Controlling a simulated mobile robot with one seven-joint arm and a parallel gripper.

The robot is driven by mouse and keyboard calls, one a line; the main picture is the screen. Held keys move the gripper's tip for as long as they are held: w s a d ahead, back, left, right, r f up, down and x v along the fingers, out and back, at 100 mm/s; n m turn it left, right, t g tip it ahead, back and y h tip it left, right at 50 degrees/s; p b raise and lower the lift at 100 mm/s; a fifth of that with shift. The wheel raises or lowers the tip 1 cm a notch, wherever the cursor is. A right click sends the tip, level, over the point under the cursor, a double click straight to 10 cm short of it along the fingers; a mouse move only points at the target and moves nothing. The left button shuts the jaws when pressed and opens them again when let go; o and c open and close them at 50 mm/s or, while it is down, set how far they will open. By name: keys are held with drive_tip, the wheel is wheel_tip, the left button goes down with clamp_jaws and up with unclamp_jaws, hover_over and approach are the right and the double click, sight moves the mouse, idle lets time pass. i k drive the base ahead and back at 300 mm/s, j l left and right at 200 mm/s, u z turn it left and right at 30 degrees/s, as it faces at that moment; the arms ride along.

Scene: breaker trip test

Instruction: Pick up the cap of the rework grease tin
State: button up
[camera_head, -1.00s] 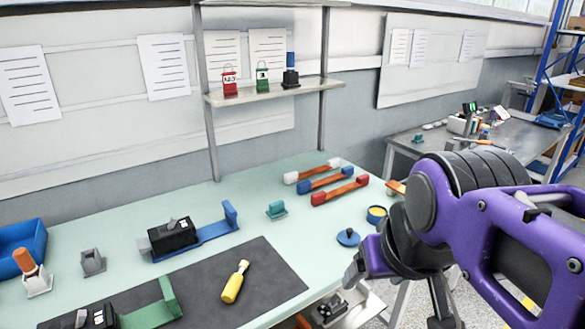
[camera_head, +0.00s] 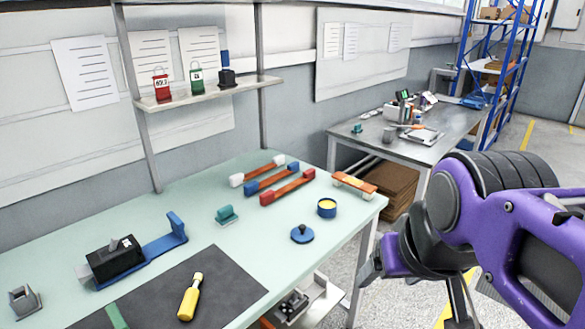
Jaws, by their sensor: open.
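The cap (camera_head: 302,234), a round blue lid with a dark knob on top, lies on the pale green bench near its right front edge. The rework grease tin (camera_head: 327,209), a short blue tin showing yellow inside, stands open just behind and right of it. My gripper (camera_head: 412,284) is at the right, beyond the bench's right edge in the picture, apart from the cap and tin. It is open, and I see nothing held in it. My purple arm hides part of the floor behind it.
A teal block (camera_head: 227,215) stands left of the cap. A yellow-handled tool (camera_head: 190,297) lies on the dark mat (camera_head: 235,290). The bench around the cap is clear.

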sight(302, 233)
drive_tip(key=i+l+u, duration=0.1)
drive_tip(key=i+l, duration=0.95)
drive_tip(key=l, duration=0.05)
